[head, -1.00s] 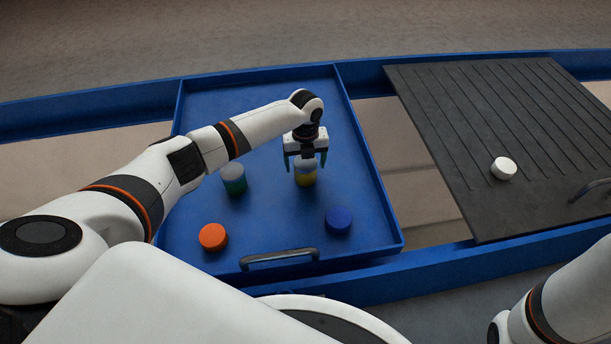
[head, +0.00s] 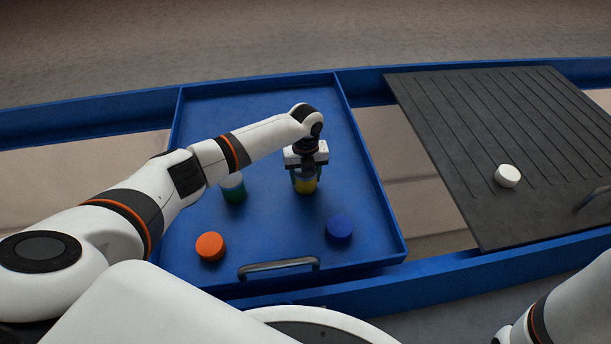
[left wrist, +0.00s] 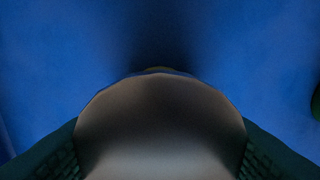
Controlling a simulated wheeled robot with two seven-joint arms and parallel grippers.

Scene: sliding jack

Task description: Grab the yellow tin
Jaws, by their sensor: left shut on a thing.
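The yellow tin (head: 305,186) stands upright in the blue tray, in the middle of the head view. Its upper part is partly hidden by my left gripper (head: 305,176). The gripper points down with its dark green fingers on both sides of the tin, shut on it. In the left wrist view the tin's pale top (left wrist: 160,120) fills the lower middle, between the two fingers. My right gripper is not in view; only part of my right arm shows at the lower right.
The blue tray (head: 225,115) has a grey handle at its front. A green tin with a white top (head: 234,192) stands left of the yellow one. An orange lid (head: 210,246) and a blue lid (head: 339,229) lie nearer. A white lid (head: 507,176) lies on the ribbed dark board (head: 450,140).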

